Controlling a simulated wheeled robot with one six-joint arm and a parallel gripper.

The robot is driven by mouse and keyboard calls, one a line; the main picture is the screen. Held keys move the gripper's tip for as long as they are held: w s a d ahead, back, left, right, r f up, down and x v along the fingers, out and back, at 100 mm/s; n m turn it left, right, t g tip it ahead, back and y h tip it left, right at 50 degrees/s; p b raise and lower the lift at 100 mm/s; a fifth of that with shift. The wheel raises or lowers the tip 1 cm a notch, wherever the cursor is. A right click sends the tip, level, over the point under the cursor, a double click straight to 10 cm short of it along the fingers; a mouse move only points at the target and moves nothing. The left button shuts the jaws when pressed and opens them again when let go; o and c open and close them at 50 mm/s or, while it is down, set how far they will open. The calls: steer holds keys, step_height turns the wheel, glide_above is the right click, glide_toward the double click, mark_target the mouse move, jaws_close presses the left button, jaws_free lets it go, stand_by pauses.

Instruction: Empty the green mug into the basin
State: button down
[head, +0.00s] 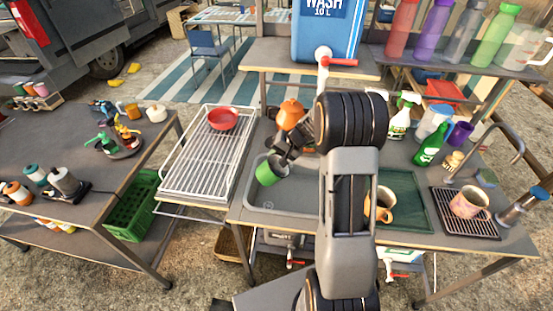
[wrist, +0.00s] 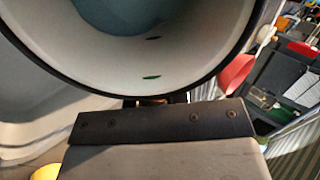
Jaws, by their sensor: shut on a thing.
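The green mug (head: 267,174) hangs in the air over the left part of the basin (head: 290,200) in the head view, and it looks tilted. My gripper (head: 281,158) is shut on it from the upper right side. In the wrist view the mug's pale inside (wrist: 150,58) fills the top, with a dark rim. A blue-grey round area shows deep inside, and I cannot tell whether it is liquid or the bottom. Two small dark green flecks lie on the inner wall. My arm hides the basin's right part.
A wire rack (head: 205,165) with a red bowl (head: 222,119) stands left of the basin. An orange object (head: 290,114) is behind the mug. A blue water container (head: 325,35) stands on the shelf above. Another mug (head: 383,204) and a green bottle (head: 430,145) are to the right.

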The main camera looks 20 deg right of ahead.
steer(key=shift+f, duration=0.2)
steer(key=t+y+b, duration=0.2)
steer(key=y+b, duration=0.1)
steer(key=b, duration=0.1)
steer(key=d+t+y+b, duration=0.1)
steer(key=y+b, duration=0.2)
steer(key=b, duration=0.1)
steer(key=s+d+r+t+y+b, duration=0.1)
steer(key=t+y+b, duration=0.1)
steer(key=y+b, duration=0.1)
steer(key=shift+s+t+y+b, duration=0.1)
steer(key=shift+t+y+b, duration=0.2)
steer(key=shift+b, duration=0.15)
stand_by(0.3)
